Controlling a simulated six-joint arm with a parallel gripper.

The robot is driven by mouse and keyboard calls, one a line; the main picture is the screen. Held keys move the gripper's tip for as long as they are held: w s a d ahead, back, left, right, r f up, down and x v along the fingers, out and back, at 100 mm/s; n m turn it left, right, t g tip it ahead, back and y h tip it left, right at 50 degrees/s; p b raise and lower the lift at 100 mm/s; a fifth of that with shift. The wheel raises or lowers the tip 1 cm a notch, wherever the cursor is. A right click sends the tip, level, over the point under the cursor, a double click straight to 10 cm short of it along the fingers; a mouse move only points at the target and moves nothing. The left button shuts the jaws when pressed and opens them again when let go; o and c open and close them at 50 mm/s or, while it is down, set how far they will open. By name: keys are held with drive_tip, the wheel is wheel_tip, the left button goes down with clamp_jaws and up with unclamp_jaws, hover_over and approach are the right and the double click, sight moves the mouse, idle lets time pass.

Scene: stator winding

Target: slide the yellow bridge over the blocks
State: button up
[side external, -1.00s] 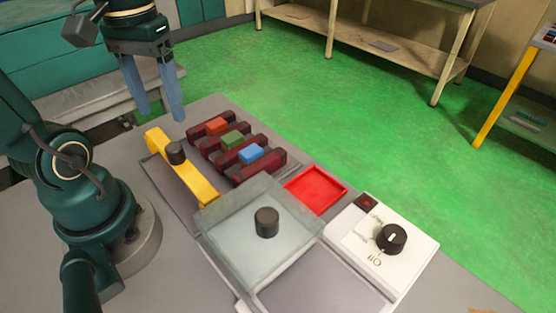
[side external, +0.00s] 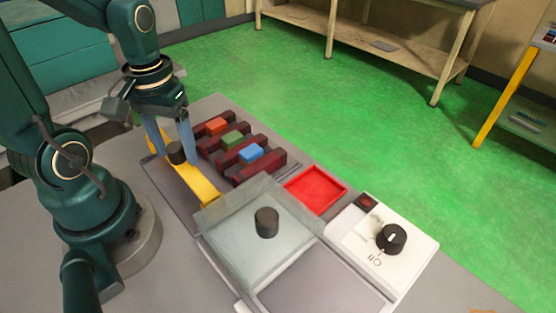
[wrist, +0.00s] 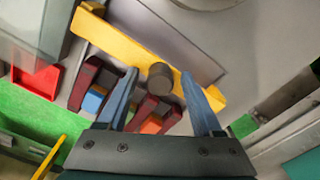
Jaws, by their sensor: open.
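The yellow bridge (side external: 203,187) lies on the grey table beside the dark red slotted rack (side external: 260,170), on the side nearer my base. A black knob (side external: 176,153) stands on its middle. The orange (side external: 216,126), green (side external: 232,140) and blue (side external: 251,153) blocks sit in the rack's slots, uncovered. My gripper (side external: 172,150) is open over the bridge, its blue fingers down around the knob. In the wrist view the bridge (wrist: 120,45) runs across, and the knob (wrist: 160,77) shows between the fingers, apart from both.
A clear cover (side external: 235,240) with a black knob stands close to the bridge's near end. A red tray (side external: 315,190) and a white switch box (side external: 385,245) with a dial lie to the right.

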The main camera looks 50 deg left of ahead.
sight(230, 137)
drive_tip(key=shift+s+f, duration=0.2)
drive_tip(key=c, duration=0.5)
drive_tip(key=shift+w, duration=5.85)
drive_tip(key=shift+c, duration=0.2)
drive_tip(key=o, duration=0.5)
drive_tip(key=shift+o, duration=0.2)
drive_tip(key=shift+w+r, duration=0.15)
drive_tip(key=shift+r, duration=2.95)
